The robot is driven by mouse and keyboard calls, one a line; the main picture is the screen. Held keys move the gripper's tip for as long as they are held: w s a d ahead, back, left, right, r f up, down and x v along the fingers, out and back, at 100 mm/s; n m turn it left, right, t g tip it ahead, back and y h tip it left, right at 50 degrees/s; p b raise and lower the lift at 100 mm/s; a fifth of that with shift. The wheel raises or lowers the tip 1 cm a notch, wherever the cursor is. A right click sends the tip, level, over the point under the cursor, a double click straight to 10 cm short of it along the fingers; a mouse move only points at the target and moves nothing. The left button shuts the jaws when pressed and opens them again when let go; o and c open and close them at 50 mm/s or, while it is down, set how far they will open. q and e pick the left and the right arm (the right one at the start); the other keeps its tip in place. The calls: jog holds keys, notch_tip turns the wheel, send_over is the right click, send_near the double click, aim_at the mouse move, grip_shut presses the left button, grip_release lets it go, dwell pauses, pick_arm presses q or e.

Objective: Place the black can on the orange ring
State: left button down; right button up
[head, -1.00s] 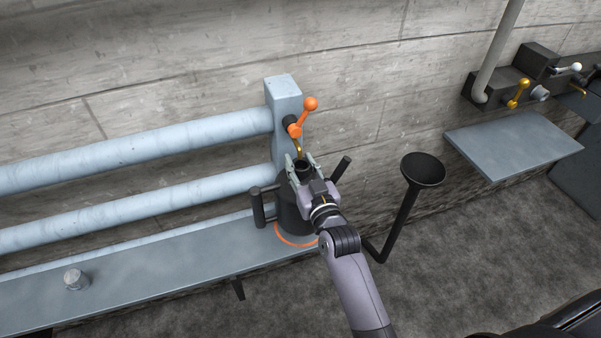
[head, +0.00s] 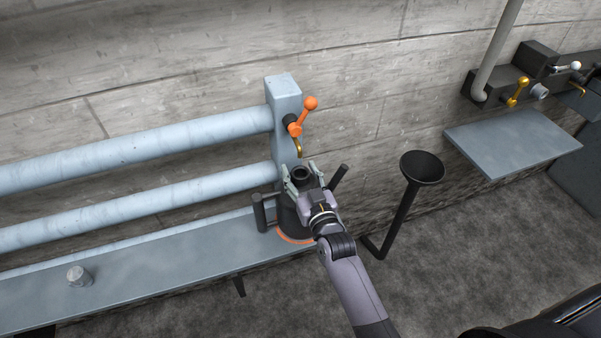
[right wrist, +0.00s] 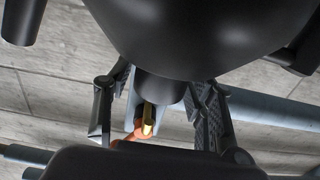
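The black can (head: 287,216) stands upright on the shelf below the orange lever, with a dark neck and side handles. The orange ring (head: 293,240) shows as an arc around the front of its base; the rest is hidden. The can appears to rest inside the ring. My right gripper (head: 304,179) is at the can's neck, its fingers on either side. In the right wrist view the can (right wrist: 200,35) fills the top, and the fingers (right wrist: 160,105) are spread with a gap beside the neck. My left gripper is out of view.
The grey shelf (head: 140,267) runs left, with a small metal knob (head: 77,276) on it. An orange lever (head: 303,117) and brass spout (head: 298,148) are just above the can. A grey plate (head: 512,143) is farther right.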

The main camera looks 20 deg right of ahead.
jog(key=shift+r, duration=0.25)
jog(key=s+b, duration=0.2)
jog(key=s, duration=1)
jog(key=shift+d, duration=0.15)
jog(key=shift+f, duration=0.1)
